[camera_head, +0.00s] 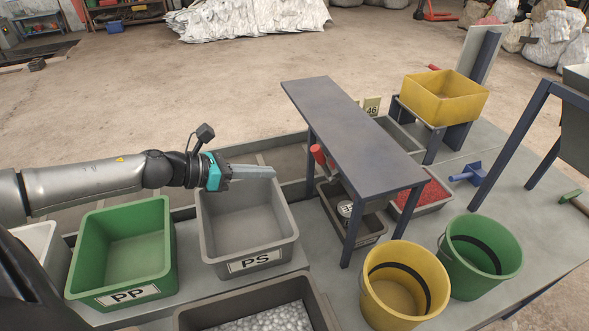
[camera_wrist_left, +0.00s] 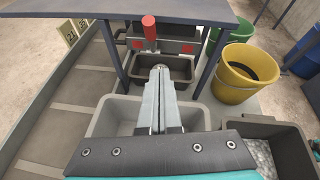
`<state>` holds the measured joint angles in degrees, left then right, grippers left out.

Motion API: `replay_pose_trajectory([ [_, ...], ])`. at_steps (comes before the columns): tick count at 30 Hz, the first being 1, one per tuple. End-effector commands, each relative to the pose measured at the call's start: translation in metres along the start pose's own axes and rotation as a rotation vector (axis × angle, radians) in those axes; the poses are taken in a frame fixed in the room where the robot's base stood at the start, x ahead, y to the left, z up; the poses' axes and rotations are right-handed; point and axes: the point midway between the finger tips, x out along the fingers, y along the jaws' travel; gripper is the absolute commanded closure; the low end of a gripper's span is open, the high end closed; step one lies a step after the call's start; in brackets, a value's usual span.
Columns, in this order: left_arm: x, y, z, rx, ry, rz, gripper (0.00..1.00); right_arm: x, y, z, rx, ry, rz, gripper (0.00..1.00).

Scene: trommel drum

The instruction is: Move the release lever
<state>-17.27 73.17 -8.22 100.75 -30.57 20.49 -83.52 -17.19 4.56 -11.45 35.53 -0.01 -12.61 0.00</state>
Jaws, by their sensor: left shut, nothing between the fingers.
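The release lever (camera_head: 320,156) has a red cylindrical handle and sits under the left edge of a raised dark grey platform (camera_head: 345,125). In the left wrist view the red handle (camera_wrist_left: 149,28) stands upright just beyond my fingertips, with red marks on the bar behind it. My left gripper (camera_head: 274,171) is shut and empty, above the grey PS bin, pointing right toward the lever. It is apart from the handle, to its left. In the left wrist view the closed fingers (camera_wrist_left: 160,72) point at the lever. My right gripper is not in view.
The grey PS bin (camera_head: 285,214) lies below my left gripper, with the green PP bin (camera_head: 168,225) to its left. Platform legs (camera_head: 351,238) stand near the lever. A yellow bucket (camera_head: 438,278) and green bucket (camera_head: 511,235) stand at right. A yellow tray (camera_head: 443,112) sits behind.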

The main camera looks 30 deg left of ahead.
Motion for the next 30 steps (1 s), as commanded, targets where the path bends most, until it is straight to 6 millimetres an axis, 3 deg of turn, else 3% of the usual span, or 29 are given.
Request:
replay_pose_trajectory([
  [2,-0.004,0.001,-0.01,-0.002,-0.013,0.012,1.0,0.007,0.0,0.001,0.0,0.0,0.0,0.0],
  [11,-0.011,0.005,-0.012,0.011,-0.042,0.036,1.0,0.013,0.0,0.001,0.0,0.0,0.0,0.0],
  [30,0.023,0.007,-0.009,0.01,-0.044,0.038,1.0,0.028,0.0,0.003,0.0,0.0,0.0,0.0],
])
